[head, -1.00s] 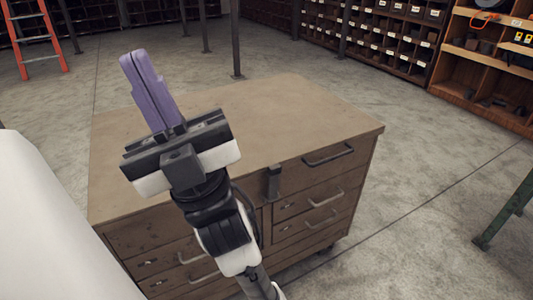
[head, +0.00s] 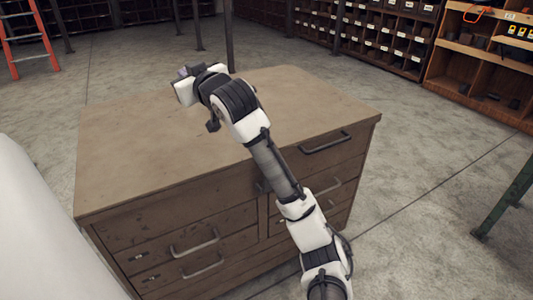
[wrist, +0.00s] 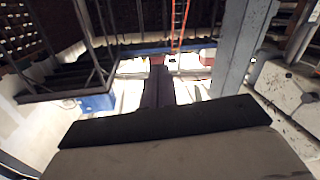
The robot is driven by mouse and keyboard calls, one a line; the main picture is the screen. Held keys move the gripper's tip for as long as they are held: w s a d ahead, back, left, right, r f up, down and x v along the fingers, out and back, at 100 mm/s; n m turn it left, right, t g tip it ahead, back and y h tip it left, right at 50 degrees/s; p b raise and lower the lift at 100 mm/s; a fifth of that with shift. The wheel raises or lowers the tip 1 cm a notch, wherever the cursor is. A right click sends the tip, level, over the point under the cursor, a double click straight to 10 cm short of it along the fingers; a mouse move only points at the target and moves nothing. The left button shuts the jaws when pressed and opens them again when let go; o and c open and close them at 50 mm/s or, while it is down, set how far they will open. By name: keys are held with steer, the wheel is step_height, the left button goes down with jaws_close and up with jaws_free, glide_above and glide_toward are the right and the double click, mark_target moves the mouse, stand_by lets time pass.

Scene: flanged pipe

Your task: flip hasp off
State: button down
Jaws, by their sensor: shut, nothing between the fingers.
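My gripper (head: 184,71) is above the far part of the wooden cabinet's top (head: 150,135), mostly hidden behind my wrist in the head view. In the wrist view its purple fingers (wrist: 158,85) are together with nothing between them, pointing out over the room. The hasp is not clearly visible now. My forearm crosses the cabinet's front edge where a dark upright fitting showed earlier. Only a small dark bit (head: 262,186) shows beside the arm there, and I cannot tell its position. My gripper is well apart from that spot.
The cabinet has drawers with metal handles (head: 195,243) on its front. Its top is bare. A grey post (head: 228,35) stands behind it, an orange ladder (head: 28,38) at the far left, shelving (head: 490,75) at the right, and a green leg (head: 505,205) at the right edge.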

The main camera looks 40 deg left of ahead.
steer(key=w+d+f+m+h+b, duration=0.1)
steer(key=w+d+f+m+h, duration=0.15)
steer(key=w+f+h, duration=0.45)
steer(key=w+d+f+g+h+b, duration=0.1)
steer(key=w+d+f+h, duration=0.1)
steer(key=d, duration=0.3)
steer(key=w+d+f+m+g+h, duration=0.1)
steer(key=w+d+f+h, duration=0.1)
steer(key=d, duration=0.4)
steer(key=shift+w+h+b, duration=0.4)
steer(key=shift+w+h, duration=0.3)
steer(key=shift+h, duration=0.1)
steer(key=shift+f, duration=0.1)
steer(key=x, duration=0.9)
steer(key=shift+s+a+f+b, duration=0.2)
steer(key=shift+f+b, duration=0.1)
steer(key=shift+f, duration=0.1)
steer(key=shift+s+d+f, duration=0.1)
steer(key=shift+s+d, duration=0.15)
steer(key=shift+d, duration=0.35)
steer(key=shift+s+d, duration=0.2)
steer(key=shift+d, duration=0.4)
steer(key=shift+s+d+f, duration=0.1)
steer(key=shift+s+d, duration=0.15)
steer(key=shift+d, duration=0.35)
steer(key=shift+d, duration=0.1)
